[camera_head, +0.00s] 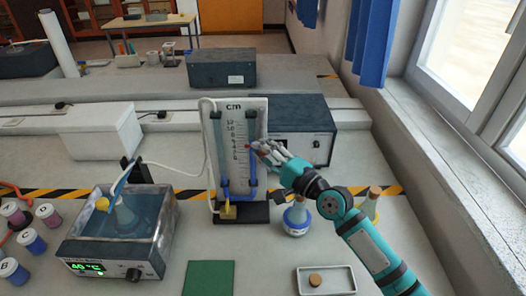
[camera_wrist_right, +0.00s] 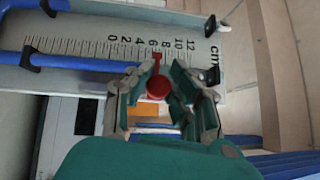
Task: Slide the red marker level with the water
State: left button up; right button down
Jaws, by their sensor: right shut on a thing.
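The manometer board (camera_head: 239,108) stands upright with a centimetre scale and a tube on each side. The red marker (camera_head: 247,145) is on the scale by the right-hand tube. In the right wrist view the red marker (camera_wrist_right: 158,88) has its round knob between my fingers and its pointer near 6 on the scale (camera_wrist_right: 110,45). My right gripper (camera_head: 263,150) is shut on the knob. Blue water (camera_wrist_right: 80,62) fills the nearer tube up to where my fingers hide it, so its top is unclear. My left gripper is out of view.
A water bath (camera_head: 118,240) stands left of the board, joined by a white hose. A dark box (camera_head: 295,130) is behind my right gripper. A flask (camera_head: 296,218) stands under my right arm. A green mat (camera_head: 209,278) and a tray (camera_head: 340,280) lie in front.

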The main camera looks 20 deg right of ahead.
jog(key=shift+f, duration=0.1)
jog(key=c, duration=1.1)
grip_release()
jog(key=shift+c, duration=0.2)
jog(key=r+v, duration=0.1)
jog(key=v, duration=1.1)
jog(key=shift+f, duration=0.45)
